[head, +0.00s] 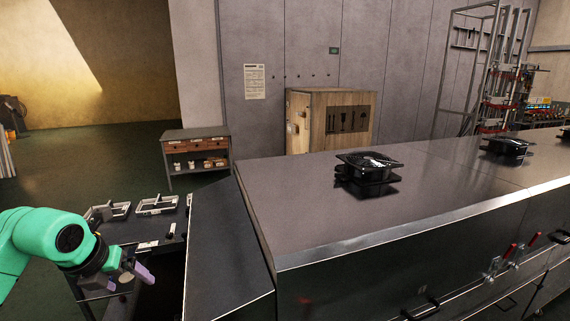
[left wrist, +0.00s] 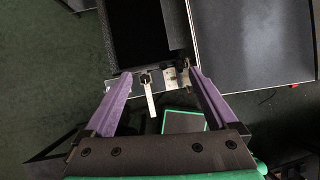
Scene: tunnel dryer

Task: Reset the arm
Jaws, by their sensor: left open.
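My left arm, green with a black wrist, comes in from the left of the head view. Its gripper (head: 124,279) has purple fingers and hangs over the low dark cart at the left end of the dryer. In the left wrist view the left gripper (left wrist: 160,74) has its two fingers wide apart, with nothing held between them. A white lever-like piece (left wrist: 150,97) shows below, between the fingers; I cannot tell its height. My right gripper is in neither view.
The long metal dryer (head: 300,205) fills the right, with black fans (head: 368,170) on top. The dark cart (head: 140,232) carries light frames (head: 157,204). A small shelf table (head: 196,138) and a wooden crate (head: 330,122) stand behind. Open floor (head: 70,160) lies at the left.

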